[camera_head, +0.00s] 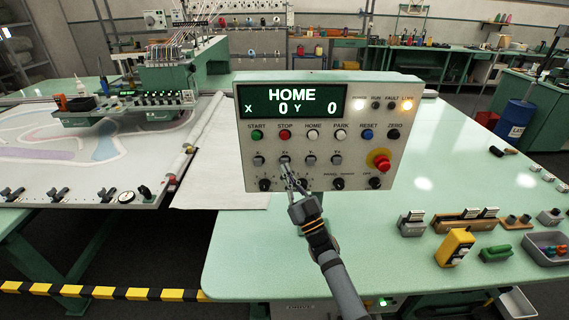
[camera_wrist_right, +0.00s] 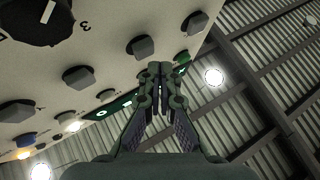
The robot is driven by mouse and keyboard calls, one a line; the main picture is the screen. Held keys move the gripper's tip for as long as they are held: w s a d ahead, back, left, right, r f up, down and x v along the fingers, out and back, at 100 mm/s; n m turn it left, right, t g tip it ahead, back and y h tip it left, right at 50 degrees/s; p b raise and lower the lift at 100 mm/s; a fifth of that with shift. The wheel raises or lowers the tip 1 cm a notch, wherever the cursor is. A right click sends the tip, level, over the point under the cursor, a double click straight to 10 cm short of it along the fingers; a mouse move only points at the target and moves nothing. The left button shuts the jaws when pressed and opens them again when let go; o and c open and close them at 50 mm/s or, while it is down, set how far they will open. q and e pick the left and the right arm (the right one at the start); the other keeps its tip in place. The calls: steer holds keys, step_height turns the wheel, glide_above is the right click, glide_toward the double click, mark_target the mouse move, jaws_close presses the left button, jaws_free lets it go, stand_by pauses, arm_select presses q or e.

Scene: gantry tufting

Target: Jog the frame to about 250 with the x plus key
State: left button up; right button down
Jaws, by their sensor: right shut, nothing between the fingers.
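The control panel (camera_head: 225,178) stands upright over the table; its display (camera_head: 290,101) reads HOME, X 0, Y 0. Below the coloured buttons is a row of grey jog keys, with the x plus key (camera_head: 284,159) second from the left. My right gripper (camera_head: 287,170) is shut and empty, its tips just below that key. In the wrist view the shut fingertips (camera_wrist_right: 160,72) are close to a grey key (camera_wrist_right: 140,47); I cannot tell whether they touch. The tufting frame (camera_head: 60,185) lies at the left under the gantry head (camera_head: 122,108). My left gripper is out of view.
A red emergency stop (camera_head: 379,161) is at the panel's right. Dark rotary knobs (camera_head: 338,183) line its lower edge. A yellow box (camera_head: 454,247) and a grey tray (camera_head: 541,250) sit on the right of the green table (camera_head: 240,265).

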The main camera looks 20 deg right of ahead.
steer(key=shift+w, duration=0.1)
stand_by(0.7)
steer(key=shift+w+d, duration=0.1)
steer(key=shift+w, duration=0.25)
steer(key=shift+w+d+b, duration=0.15)
steer(key=shift+w+b, duration=0.25)
steer(key=shift+w, duration=0.05)
stand_by(0.7)
steer(key=shift+s, duration=0.1)
stand_by(4.3)
steer(key=shift+s+a+p, duration=0.25)
steer(key=shift+s+p, duration=0.35)
steer(key=shift+s, duration=0.2)
steer(key=shift+s+a+p, duration=0.25)
steer(key=shift+s+p, duration=0.2)
steer(key=shift+s, duration=0.35)
steer(key=shift+s+a+p, duration=0.2)
steer(key=shift+s+p, duration=0.3)
steer(key=shift+s, duration=0.3)
steer(key=shift+s+a+p, duration=0.25)
steer(key=shift+s+p, duration=0.2)
steer(key=shift+s, duration=0.35)
